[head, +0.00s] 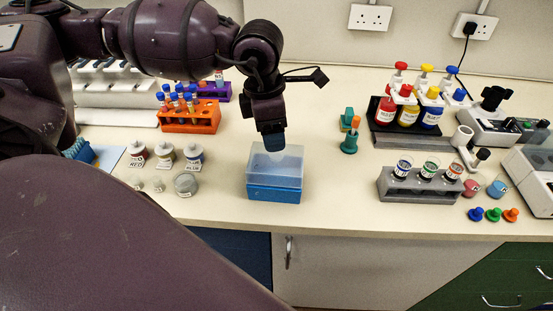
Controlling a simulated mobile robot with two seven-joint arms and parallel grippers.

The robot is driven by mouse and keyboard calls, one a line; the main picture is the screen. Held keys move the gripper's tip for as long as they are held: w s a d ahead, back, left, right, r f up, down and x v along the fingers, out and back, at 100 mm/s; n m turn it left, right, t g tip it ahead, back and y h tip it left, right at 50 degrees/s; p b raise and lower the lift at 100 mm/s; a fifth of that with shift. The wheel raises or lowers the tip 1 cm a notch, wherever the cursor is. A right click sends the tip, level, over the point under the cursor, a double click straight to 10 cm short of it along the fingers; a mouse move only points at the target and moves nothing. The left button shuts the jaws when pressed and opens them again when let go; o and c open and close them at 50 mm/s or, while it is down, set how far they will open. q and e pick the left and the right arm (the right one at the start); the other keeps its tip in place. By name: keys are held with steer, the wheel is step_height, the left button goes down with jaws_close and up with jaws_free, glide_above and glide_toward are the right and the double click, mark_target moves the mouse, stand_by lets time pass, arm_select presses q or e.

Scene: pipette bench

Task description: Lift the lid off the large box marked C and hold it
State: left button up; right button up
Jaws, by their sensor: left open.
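A blue box (274,193) with a pale, see-through lid (276,165) stands near the front edge of the bench, at the middle of the head view. I cannot read a letter C on it from here. My left gripper (274,146) comes down from above and is open at the top of the lid. Its fingertips overlap the lid's upper part in the picture. I cannot tell whether they touch it. The lid sits on the box. My right gripper is not in view.
An orange tube rack (190,118) and labelled jars (165,155) stand to the left. The bench beside the box is clear on both sides.

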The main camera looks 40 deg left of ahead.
mark_target(276, 154)
arm_select(q)
steer(key=shift+w+d+f, duration=0.1)
steer(key=shift+w+f, duration=0.05)
steer(key=shift+f, duration=1.25)
steer(key=shift+w+d+f, duration=0.1)
steer(key=shift+f, duration=1.3)
steer(key=shift+c, duration=0.2)
steer(key=c, duration=1)
